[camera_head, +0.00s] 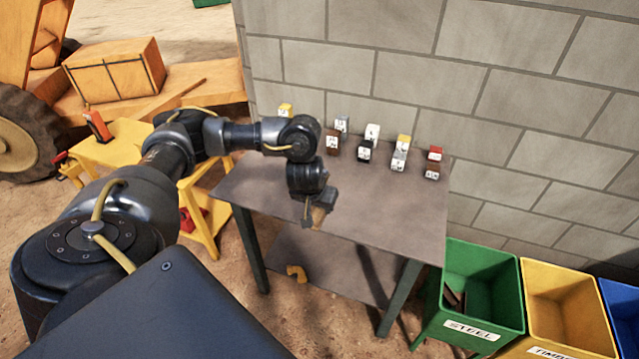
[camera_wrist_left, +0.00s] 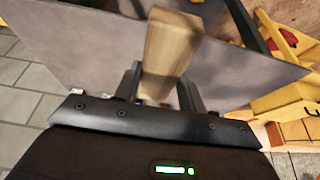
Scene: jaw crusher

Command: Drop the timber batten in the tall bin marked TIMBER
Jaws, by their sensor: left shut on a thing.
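The timber batten (camera_wrist_left: 168,52) is a pale wooden bar between the two fingers of my left gripper in the left wrist view. In the head view the left gripper (camera_head: 318,214) is shut on it over the front edge of the grey table, and only a small part of the batten shows. The yellow bin marked TIMBER (camera_head: 566,300) stands at the lower right, its label partly cut off by the frame. It is to the right of the gripper and apart from it. My right gripper is not in view.
A green bin marked STEEL (camera_head: 480,275) holds dark bars and stands between the table (camera_head: 390,210) and the yellow bin. A blue bin (camera_head: 625,310) is at the right edge. Several small marked blocks (camera_head: 372,132) stand along the table's back, before a block wall (camera_head: 420,60).

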